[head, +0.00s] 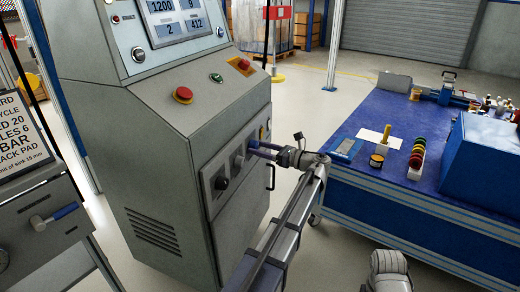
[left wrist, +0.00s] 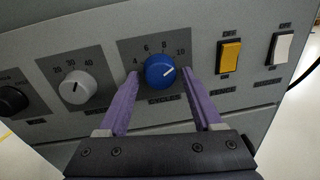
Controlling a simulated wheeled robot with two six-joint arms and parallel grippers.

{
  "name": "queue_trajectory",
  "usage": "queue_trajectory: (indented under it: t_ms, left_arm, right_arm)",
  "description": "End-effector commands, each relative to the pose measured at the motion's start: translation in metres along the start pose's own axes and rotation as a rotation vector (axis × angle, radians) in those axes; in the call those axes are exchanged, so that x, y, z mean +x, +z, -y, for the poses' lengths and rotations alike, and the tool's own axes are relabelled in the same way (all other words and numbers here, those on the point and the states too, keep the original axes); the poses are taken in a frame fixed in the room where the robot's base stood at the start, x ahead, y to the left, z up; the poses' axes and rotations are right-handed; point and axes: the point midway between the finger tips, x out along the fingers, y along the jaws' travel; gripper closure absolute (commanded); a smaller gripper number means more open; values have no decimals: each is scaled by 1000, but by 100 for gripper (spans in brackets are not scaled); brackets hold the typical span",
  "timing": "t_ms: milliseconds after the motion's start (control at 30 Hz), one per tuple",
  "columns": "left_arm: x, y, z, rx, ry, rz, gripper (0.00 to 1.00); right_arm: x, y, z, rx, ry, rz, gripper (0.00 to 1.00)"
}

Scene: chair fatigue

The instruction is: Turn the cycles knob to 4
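The blue cycles knob (left wrist: 160,72) sits on the grey control panel, with marks 4, 6, 8 and 10 around it. Its white pointer line points up and right, toward the 10 side. My left gripper (left wrist: 161,75) is open, with one purple finger on each side of the knob. I cannot tell whether the fingers touch it. In the head view my left gripper (head: 257,147) reaches the front of the grey console (head: 150,140), and the knob is hard to make out there. My right gripper does not show.
A yellow switch (left wrist: 229,55) and a white switch (left wrist: 281,47) are to the right. A blue workbench (head: 375,120) stands right of the console.

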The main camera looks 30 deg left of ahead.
Motion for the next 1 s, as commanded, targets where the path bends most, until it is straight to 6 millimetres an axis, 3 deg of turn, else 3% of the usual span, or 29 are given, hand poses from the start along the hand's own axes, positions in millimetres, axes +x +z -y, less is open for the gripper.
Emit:
queue_trajectory:
  t_ms: [67, 567, 1000]
  left_arm:
    - [0, 0, 0, 0, 0, 0, 43]
    - [0, 0, 0, 0, 0, 0, 99]
    - [0, -1, 1, -90, 0, 7, 100]
  right_arm:
    - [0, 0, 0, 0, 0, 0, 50]
    - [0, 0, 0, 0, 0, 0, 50]
    - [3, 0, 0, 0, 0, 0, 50]
